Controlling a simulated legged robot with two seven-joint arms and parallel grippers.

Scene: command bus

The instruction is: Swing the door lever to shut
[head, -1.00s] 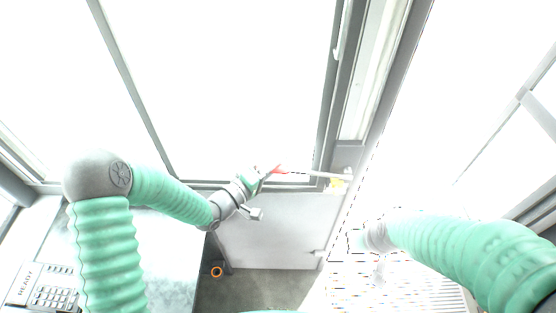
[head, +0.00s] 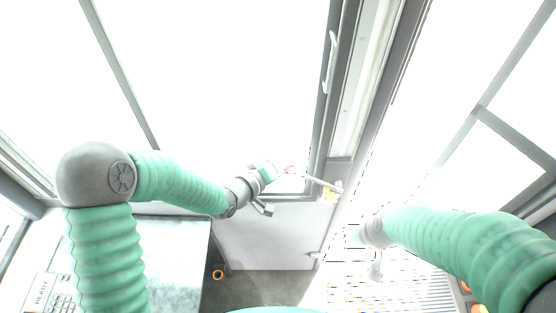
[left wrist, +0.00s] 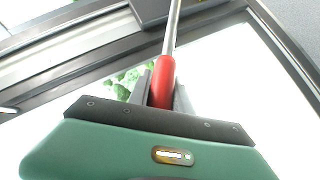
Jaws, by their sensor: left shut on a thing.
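The door lever is a thin metal rod with a red grip. In the left wrist view the red grip (left wrist: 163,82) sits between the two grey fingers of my left gripper (left wrist: 160,90), which is shut on it. The metal rod (left wrist: 173,25) runs on away from the fingers. My left gripper (head: 279,172) is at the rod's left end, washed out by glare. My right arm is at the right; its gripper (head: 375,268) is faint against white.
A grey panel (head: 265,235) stands below the lever. A desk top (head: 165,260) and a keypad console (head: 50,293) are at lower left. A white vertical handle (head: 330,62) is on the door frame. An orange ring (head: 218,274) shows near the floor.

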